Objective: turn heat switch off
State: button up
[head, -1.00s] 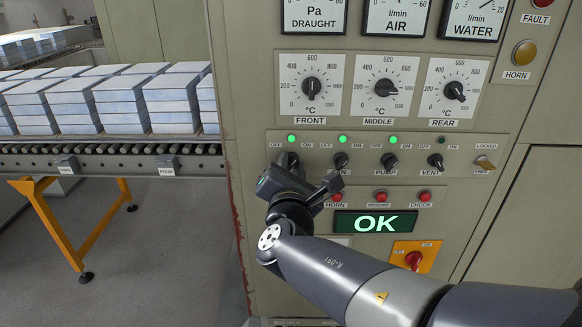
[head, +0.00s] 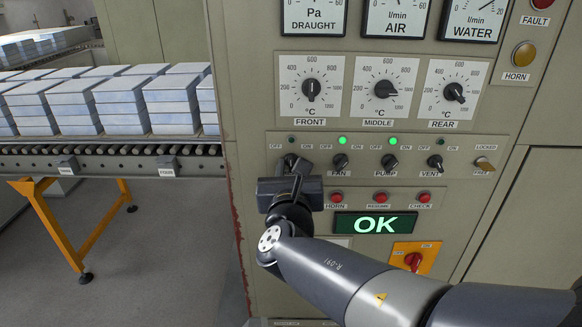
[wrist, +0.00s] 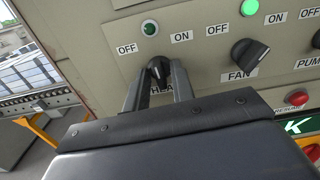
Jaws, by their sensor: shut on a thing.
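The heat switch (wrist: 158,69) is the leftmost black knob in the row of switches, and its label below is partly covered in the wrist view. OFF is printed to the left of its lamp and ON to the right. The lamp above it (wrist: 149,28) is dark; it also shows dark in the head view (head: 291,140). My gripper (wrist: 159,77) is shut on this knob, with one finger on each side. In the head view my gripper (head: 292,164) hides most of the knob, and its exact angle is hard to read.
The fan switch (head: 340,161) and pump switch (head: 390,162) are close on the right with green lamps lit. The vent switch (head: 435,163) has a dark lamp. Red buttons (head: 336,199) and the OK display (head: 375,224) lie below. Stacked blocks (head: 112,98) stand on the roller conveyor at left.

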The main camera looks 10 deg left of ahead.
jog(key=n+p, duration=0.1)
jog(key=n, duration=0.4)
jog(key=shift+r+n+p, duration=0.1)
jog(key=shift+n+p, duration=0.3)
dwell(0.4)
jog(key=o, duration=0.7)
jog(key=shift+c, duration=0.2)
jog(key=b+v, duration=0.1)
jog(key=v, duration=1)
jog(key=shift+w+a, duration=0.1)
